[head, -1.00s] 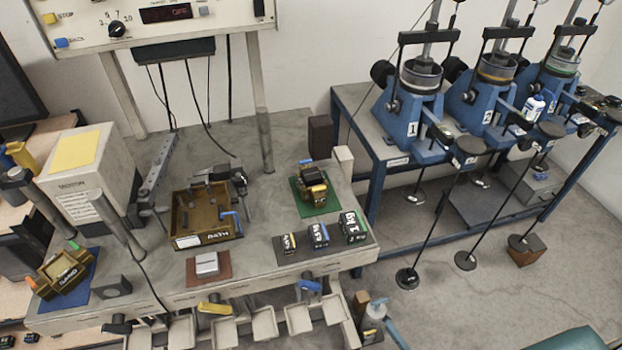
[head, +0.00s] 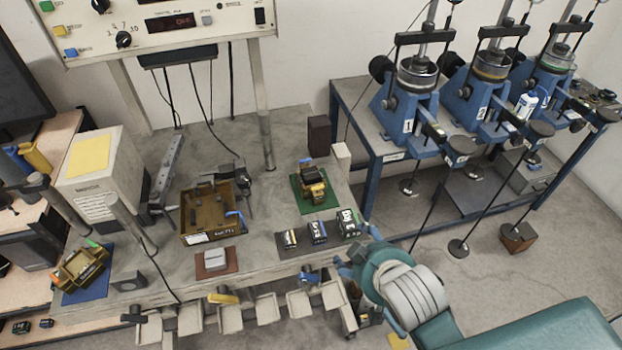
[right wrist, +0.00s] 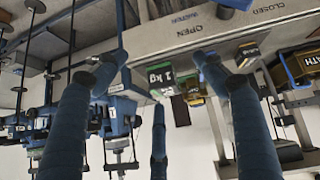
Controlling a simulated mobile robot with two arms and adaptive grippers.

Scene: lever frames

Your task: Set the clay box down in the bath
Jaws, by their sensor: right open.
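A small brass-brown box (head: 311,185) stands on a green mat on the bench; its label is not readable, but it is likely the clay box. Another brass box (head: 82,268), labelled SAND in the earlier head view, sits on a blue mat at the left. My right gripper (head: 352,258) is open and empty at the bench's front right edge, near the 1 kg weight. In the right wrist view its spread fingers (right wrist: 158,75) show the weight beyond them. My left gripper is out of view.
Dark weights, including the 1 kg one (head: 348,223), stand in a row in front of the green mat. A white block (head: 213,258) lies on a brown mat before the bath. Blue presses (head: 405,105) stand at the right.

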